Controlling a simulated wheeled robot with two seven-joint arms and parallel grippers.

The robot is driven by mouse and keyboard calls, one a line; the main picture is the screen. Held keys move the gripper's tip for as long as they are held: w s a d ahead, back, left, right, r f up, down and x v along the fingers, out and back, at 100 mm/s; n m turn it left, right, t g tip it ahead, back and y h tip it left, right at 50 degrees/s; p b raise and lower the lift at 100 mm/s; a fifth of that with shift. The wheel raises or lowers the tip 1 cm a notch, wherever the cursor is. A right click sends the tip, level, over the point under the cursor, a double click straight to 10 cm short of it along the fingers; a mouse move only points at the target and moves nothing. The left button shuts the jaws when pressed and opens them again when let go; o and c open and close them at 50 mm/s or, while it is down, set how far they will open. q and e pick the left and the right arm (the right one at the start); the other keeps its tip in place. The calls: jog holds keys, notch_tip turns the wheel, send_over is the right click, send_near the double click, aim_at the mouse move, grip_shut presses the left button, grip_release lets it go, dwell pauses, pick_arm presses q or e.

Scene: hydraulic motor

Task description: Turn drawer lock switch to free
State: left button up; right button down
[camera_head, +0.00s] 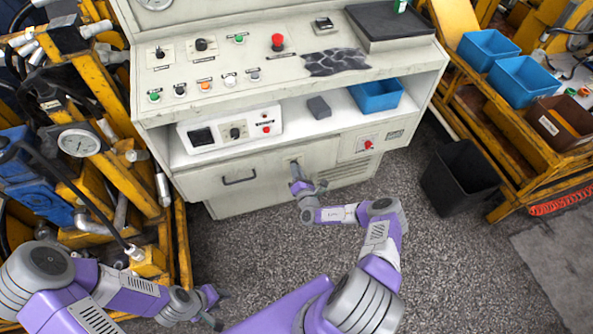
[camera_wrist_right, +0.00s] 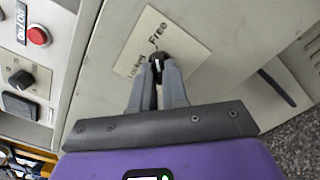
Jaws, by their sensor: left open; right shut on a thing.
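The drawer lock switch (camera_wrist_right: 157,57) sits on a light label plate (camera_wrist_right: 188,42) marked "Locked" and "Free" in the right wrist view. Only a small dark part of it shows between my fingertips. My right gripper (camera_wrist_right: 158,66) is shut on the switch; it also shows in the head view (camera_head: 296,172), at the cabinet front. The drawer (camera_head: 262,172) with its dark handle (camera_head: 239,178) is flush with the cabinet, left of the switch. My left gripper (camera_head: 215,300) is open and empty, low above the floor and away from the cabinet.
Above the drawer, an open shelf holds a white control box (camera_head: 232,129), a grey block (camera_head: 319,107) and a blue bin (camera_head: 377,95). A red button (camera_head: 368,144) is right of the switch. A black bin (camera_head: 460,178) stands on the floor at right. Yellow machinery is at left.

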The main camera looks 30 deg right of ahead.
jog(key=shift+f, duration=0.1)
dwell(0.3)
jog(key=c, duration=1.1)
grip_release()
jog(key=shift+c, duration=0.2)
jog(key=p+v, duration=0.2)
jog(key=v, duration=0.5)
jog(key=shift+s, duration=0.3)
